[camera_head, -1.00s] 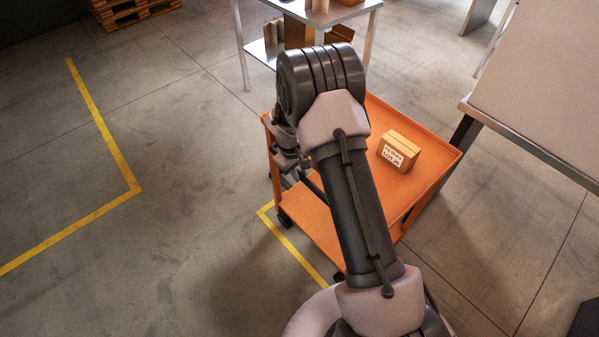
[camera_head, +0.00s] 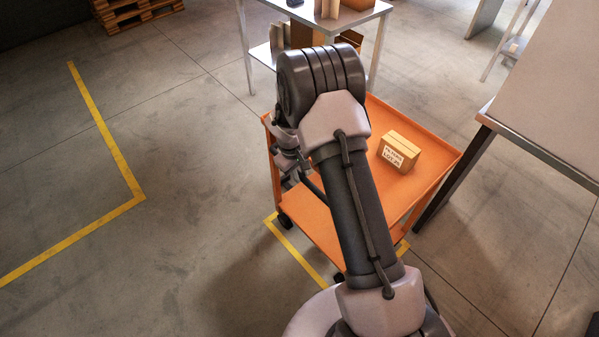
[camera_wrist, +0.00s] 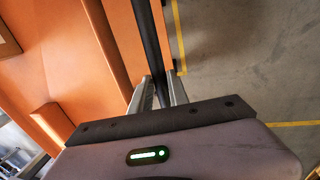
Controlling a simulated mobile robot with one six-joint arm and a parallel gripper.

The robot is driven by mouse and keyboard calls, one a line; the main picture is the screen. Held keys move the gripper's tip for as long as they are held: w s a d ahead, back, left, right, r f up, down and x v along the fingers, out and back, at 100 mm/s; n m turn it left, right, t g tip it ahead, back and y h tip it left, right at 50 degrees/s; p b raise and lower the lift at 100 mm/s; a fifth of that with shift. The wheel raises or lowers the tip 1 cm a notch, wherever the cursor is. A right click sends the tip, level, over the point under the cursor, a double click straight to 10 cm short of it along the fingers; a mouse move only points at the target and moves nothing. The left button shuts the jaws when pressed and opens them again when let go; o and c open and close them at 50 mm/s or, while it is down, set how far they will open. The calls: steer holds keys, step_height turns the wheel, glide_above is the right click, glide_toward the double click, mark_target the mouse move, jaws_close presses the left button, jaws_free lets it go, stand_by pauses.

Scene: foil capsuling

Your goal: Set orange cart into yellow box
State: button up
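The orange cart (camera_head: 430,185) stands in front of me with a cardboard box on its top tray. It also fills the left of the wrist view (camera_wrist: 50,75). The cart overlaps this outline; the rest of the outline is hidden beneath cart and arm. My gripper (camera_wrist: 158,92) has its fingers on either side of the cart's dark handle bar (camera_wrist: 150,45) and appears closed on it.
The cardboard box (camera_head: 399,152) rests on the cart. A table (camera_head: 545,100) stands close at the right, its leg near the cart. A metal shelf table (camera_head: 340,20) stands behind. Another yellow line (camera_head: 105,140) marks open floor at the left.

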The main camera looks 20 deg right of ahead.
steer(key=o, duration=0.3)
steer(key=shift+r, duration=0.1)
steer(key=a+r+p, duration=0.1)
steer(key=r, duration=0.4)
steer(key=a+r+p, duration=0.1)
steer(key=r+p, duration=0.1)
steer(key=r, duration=0.4)
steer(key=s+a+r+p, duration=0.1)
steer(key=r+p, duration=0.1)
steer(key=r, duration=0.4)
steer(key=shift+a, duration=0.1)
